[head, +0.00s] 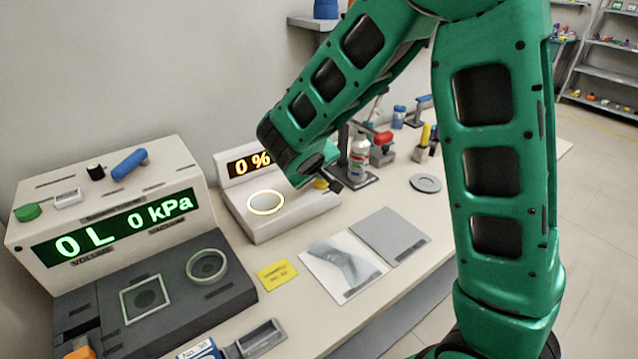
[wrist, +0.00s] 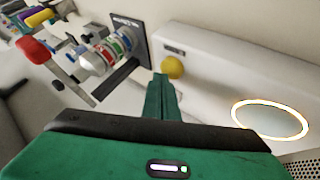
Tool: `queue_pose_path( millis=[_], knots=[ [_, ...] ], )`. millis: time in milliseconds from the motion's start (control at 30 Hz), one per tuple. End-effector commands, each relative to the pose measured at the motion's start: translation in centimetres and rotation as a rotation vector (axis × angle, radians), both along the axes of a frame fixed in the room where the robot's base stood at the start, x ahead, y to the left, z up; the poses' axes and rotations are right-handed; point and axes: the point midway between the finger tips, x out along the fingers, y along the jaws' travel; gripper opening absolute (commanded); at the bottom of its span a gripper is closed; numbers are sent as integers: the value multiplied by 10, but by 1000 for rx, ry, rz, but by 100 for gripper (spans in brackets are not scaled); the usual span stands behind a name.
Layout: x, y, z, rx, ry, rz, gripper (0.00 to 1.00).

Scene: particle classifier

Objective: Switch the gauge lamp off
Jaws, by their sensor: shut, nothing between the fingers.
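The white gauge (head: 290,222) stands on the bench with an orange display (head: 249,163) reading 0 %. A ring (head: 265,213) around its round pad glows warm white; it also shows lit in the wrist view (wrist: 270,101). A yellow knob (head: 320,184) sits at the gauge's right end, partly hidden by my arm in the head view. In the wrist view the yellow knob (wrist: 173,67) is just beyond and slightly right of my fingertips. My gripper (wrist: 161,78) is shut and empty; I cannot tell whether it touches the knob.
A larger white console (head: 110,212) with a green display stands left. A yellow card (head: 277,274) and a photo sheet (head: 343,265) lie in front of the gauge. A grey disc (head: 425,183) lies farther right.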

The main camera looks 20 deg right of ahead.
Motion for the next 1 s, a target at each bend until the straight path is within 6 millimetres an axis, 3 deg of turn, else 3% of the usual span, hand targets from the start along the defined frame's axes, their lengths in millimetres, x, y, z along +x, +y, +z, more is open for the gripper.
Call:
queue_pose_path(
  millis=[1000],
  knots=[
    [0, 0, -10, 0, 0, 0, 0]
  ],
)
